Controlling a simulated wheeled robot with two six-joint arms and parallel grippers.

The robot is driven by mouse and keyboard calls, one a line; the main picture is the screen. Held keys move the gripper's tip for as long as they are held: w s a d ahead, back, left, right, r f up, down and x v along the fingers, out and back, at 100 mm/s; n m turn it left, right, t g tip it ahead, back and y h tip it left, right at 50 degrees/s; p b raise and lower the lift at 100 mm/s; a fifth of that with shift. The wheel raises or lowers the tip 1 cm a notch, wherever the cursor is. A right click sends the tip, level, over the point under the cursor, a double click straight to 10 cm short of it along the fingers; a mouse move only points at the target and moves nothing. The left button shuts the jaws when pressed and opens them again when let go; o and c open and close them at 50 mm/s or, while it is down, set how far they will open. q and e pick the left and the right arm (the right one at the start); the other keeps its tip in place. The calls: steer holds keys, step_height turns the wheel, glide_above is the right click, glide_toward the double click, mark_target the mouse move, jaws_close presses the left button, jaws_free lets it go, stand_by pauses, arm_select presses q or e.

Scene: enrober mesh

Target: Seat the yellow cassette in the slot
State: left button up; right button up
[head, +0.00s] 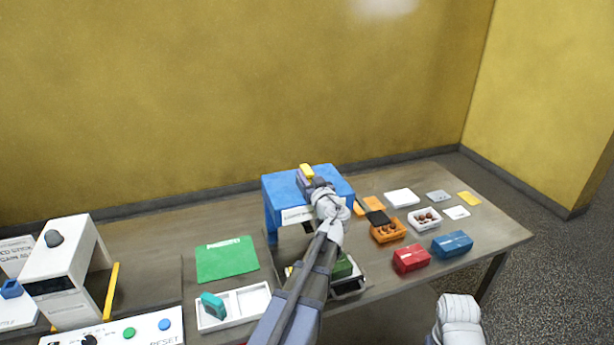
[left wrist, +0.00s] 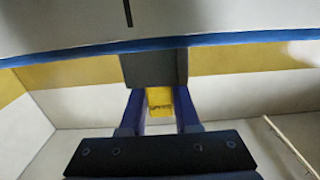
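The yellow cassette (head: 306,169) shows above the top of the blue housing (head: 272,188), at the tips of my left gripper (head: 305,181). In the left wrist view the yellow cassette (left wrist: 160,101) sits between the two blue fingers, which look closed on its sides. A dark grey block (left wrist: 153,68) lies just beyond the fingertips, in front of a white panel with a blue edge (left wrist: 95,52). A thin dark slit (left wrist: 128,12) shows in that panel; I cannot tell if it is the slot.
My left arm hides part of the housing's front. A white tray (head: 258,300) with a teal piece (head: 213,305) and a green mat (head: 227,260) lie left. Orange and white trays of round pieces, red (head: 411,258) and blue (head: 452,244) boxes stand right. A white machine (head: 66,270) stands far left.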

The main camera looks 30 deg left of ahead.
arm_select(q)
steer(key=o, duration=0.4)
steer(key=shift+r+p, duration=0.3)
steer(key=v, duration=1.2)
steer(key=shift+s+f, duration=0.1)
steer(key=shift+f, duration=0.05)
steer(key=s+d+f+m+g+h, duration=0.3)
steer(key=s+d+f+g+h, duration=0.1)
steer(key=d+f, duration=0.35)
steer(key=s+d+f+m+g+h, duration=0.3)
steer(key=s+d+f, duration=0.25)
steer(key=f, duration=0.35)
steer(key=s+d+f+m+g+h, duration=0.1)
steer(key=s+d+m+h, duration=0.1)
steer(key=d, duration=0.3)
steer(key=s+d+f+m+g+h, duration=0.1)
steer(key=s+d+f+m+g, duration=0.1)
steer(key=s+d+m, duration=0.1)
steer(key=s+d+f+m+g+h, duration=0.1)
steer(key=s+d+f+m+h, duration=0.1)
steer(key=s+d, duration=0.3)
steer(key=shift+d+f+m+g+h, duration=0.2)
steer(key=shift+d+m+g+h, duration=0.15)
steer(key=shift+d, duration=0.65)
